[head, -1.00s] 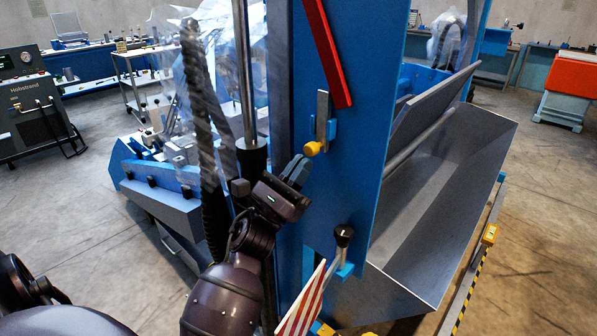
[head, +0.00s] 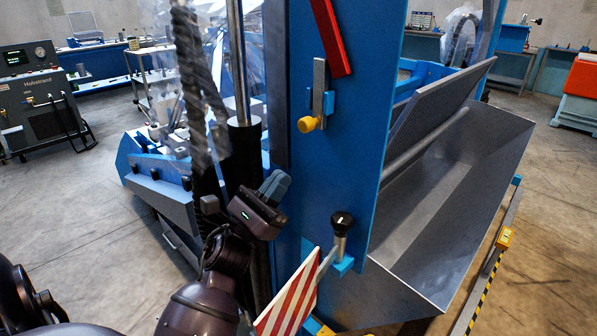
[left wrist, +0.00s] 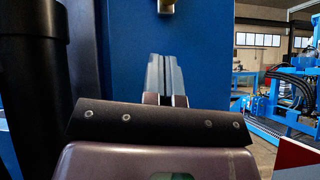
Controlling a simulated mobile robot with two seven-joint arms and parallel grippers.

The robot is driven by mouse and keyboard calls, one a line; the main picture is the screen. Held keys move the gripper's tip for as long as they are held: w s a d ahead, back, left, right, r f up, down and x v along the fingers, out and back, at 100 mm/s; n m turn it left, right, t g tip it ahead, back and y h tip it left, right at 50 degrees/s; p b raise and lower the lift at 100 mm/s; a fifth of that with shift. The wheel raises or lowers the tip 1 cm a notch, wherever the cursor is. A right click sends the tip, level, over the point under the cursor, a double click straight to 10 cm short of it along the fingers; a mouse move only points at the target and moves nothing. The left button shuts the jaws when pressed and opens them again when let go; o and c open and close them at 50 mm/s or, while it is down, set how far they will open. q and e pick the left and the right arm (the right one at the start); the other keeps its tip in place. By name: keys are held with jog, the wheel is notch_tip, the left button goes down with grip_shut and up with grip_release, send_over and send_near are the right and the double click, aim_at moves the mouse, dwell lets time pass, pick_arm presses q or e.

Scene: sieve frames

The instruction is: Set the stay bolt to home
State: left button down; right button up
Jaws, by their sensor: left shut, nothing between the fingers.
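A grey metal bar (head: 319,80) stands upright in a blue bracket on the blue upright panel, with a yellow knob (head: 307,124) at its lower end; this looks like the stay bolt. My left gripper (head: 276,183) is shut and empty. It is below and left of the knob, apart from it, in front of the panel. My right gripper is not in view.
A red bar (head: 329,35) slants on the panel above. A black-knobbed lever (head: 341,228) and a red-and-white striped plate (head: 288,297) are low on it. A black post (head: 244,155) stands close left of the gripper. A grey trough (head: 440,200) lies to the right.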

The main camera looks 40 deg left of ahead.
pick_arm(q)
jog(key=b+v, duration=0.2)
jog(key=v, duration=0.3)
jog(key=shift+s+f+b, duration=0.25)
jog(key=shift+b, duration=0.05)
dwell(0.4)
